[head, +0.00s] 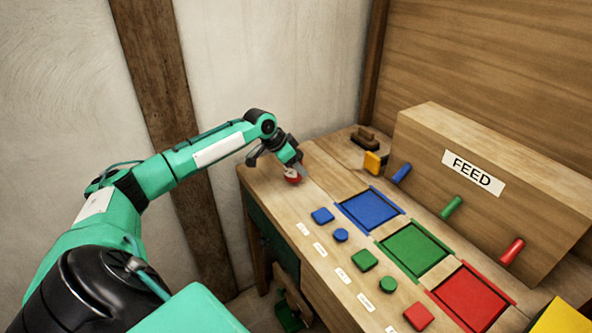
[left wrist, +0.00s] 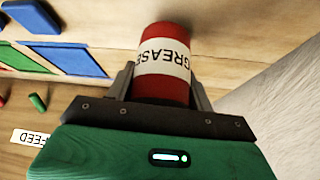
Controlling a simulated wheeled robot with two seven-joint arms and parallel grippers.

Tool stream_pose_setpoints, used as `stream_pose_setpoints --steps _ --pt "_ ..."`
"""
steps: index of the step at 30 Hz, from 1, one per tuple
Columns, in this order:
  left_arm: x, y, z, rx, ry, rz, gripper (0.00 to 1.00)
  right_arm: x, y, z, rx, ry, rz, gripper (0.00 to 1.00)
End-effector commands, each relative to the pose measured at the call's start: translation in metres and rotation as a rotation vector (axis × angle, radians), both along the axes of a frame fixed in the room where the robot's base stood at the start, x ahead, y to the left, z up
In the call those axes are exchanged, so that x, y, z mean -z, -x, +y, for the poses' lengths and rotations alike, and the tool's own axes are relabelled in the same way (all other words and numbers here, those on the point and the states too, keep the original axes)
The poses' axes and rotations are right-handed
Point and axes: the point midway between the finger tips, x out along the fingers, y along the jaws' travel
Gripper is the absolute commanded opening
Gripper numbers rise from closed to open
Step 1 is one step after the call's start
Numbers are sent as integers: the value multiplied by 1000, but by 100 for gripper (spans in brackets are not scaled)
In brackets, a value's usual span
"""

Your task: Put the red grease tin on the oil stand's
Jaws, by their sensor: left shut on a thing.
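The red grease tin (left wrist: 163,85) with a white band lettered GREASE is between the two fingers of my left gripper (left wrist: 160,88) in the left wrist view. My left gripper (head: 293,171) is shut on it, and the tin (head: 292,177) shows as a small red and white shape under the fingers in the head view. It is over the far left end of the wooden bench; I cannot tell whether it touches the top. I cannot make out anything marked as the oil stand. My right gripper is out of view.
The wooden bench (head: 322,262) holds blue (head: 370,209), green (head: 413,248) and red (head: 472,297) square trays, with small coloured blocks in front. A FEED box (head: 480,190) with coloured pegs stands behind. A dark brown object (head: 365,137) and a yellow block (head: 375,162) sit at the back left.

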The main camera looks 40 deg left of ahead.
Motion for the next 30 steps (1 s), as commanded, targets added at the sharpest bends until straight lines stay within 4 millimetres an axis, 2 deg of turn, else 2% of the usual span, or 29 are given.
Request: stream_pose_setpoints --steps 3,5,16,17,19,20,30 --pt "19 0 0 -2 2 2 22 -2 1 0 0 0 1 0" --pt "24 0 0 -1 2 1 22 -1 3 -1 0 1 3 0" --pt "28 0 0 -1 1 -1 22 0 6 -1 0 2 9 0" --pt "29 0 0 0 0 0 59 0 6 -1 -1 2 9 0" --pt "29 0 0 0 0 0 72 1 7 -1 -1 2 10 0" --pt "29 0 0 0 0 0 74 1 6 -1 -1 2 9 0" --pt "25 0 0 -1 -1 0 74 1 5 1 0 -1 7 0"
